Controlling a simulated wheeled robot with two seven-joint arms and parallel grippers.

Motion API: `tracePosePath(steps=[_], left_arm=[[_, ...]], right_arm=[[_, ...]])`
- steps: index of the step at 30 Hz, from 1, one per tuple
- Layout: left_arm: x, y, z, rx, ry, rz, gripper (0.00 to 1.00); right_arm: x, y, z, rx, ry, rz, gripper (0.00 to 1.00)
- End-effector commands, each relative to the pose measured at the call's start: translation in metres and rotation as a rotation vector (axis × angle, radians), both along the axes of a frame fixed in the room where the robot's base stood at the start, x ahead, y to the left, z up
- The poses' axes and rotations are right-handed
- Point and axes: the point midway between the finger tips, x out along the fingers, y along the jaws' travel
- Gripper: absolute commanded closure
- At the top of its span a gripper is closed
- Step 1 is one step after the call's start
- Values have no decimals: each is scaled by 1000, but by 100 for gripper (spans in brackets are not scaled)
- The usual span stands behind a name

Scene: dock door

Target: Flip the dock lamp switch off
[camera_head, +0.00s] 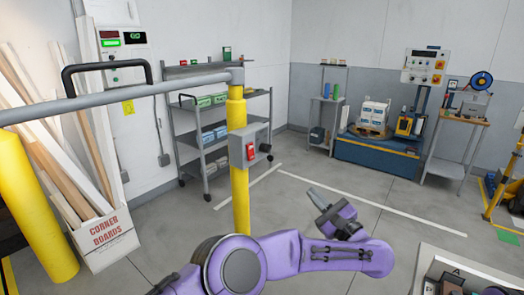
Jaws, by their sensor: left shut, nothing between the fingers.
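A grey switch box (262,134) is fixed to a yellow post near the middle of the head view. On its face is a red switch (250,152), small in the picture; I cannot tell which way it is set. My left gripper (313,191) is at the end of my purple arm, below and to the right of the box in the picture. Its fingers are shut and empty, pointing up and left, apart from the switch. My right gripper is not in view.
The yellow post (240,190) carries a grey rail (130,97) running left to another yellow post (35,215). A shelf cart (215,140) is behind. An open bin (480,268) is lower right. The middle floor is clear.

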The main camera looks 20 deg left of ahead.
Motion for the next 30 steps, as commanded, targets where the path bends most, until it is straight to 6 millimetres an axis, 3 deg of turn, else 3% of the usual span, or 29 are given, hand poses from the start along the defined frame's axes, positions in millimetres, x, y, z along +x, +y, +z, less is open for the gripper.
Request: tracePosePath(steps=[1,3,6,10,19,23,29,30], left_arm=[[-4,4,47,-224,-181,62,100],[-12,12,78,-487,-403,151,100],[-20,21,99,-721,-620,251,100],[-25,26,105,-833,-733,311,100],[-25,27,103,-835,-739,312,100],[-23,32,97,-830,-741,311,100],[-17,50,90,-832,-744,310,100],[-13,59,99,-832,-739,314,100]], right_arm=[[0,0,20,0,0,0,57],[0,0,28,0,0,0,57],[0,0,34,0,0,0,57],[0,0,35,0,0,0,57],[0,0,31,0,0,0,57],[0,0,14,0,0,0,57],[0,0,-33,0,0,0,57],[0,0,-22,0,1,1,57]])
